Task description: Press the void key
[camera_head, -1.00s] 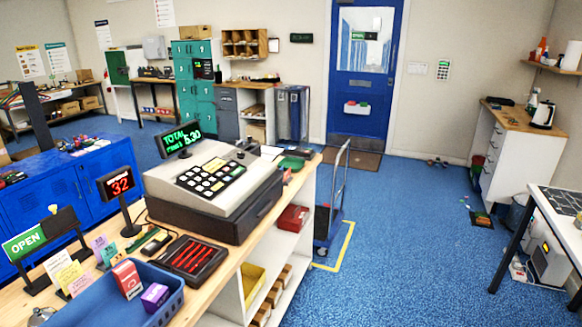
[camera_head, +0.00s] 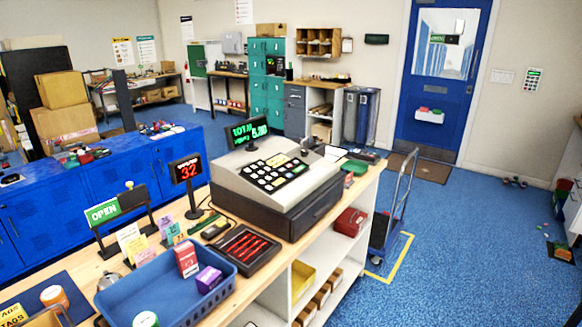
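The cash register (camera_head: 274,181) stands on the wooden counter in the middle of the view. The key labels are too small to read, so I cannot tell which is the void key. A green-lit total display (camera_head: 248,131) stands on a post behind the keypad and reads about 5.30. Neither of my grippers is in view.
A blue tray (camera_head: 160,292) with small boxes, a dark tray with red items (camera_head: 243,250) and a red number display (camera_head: 186,169) stand left of and before the register. A blue cart (camera_head: 382,229) stands right of the counter. Blue floor at the right is mostly clear.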

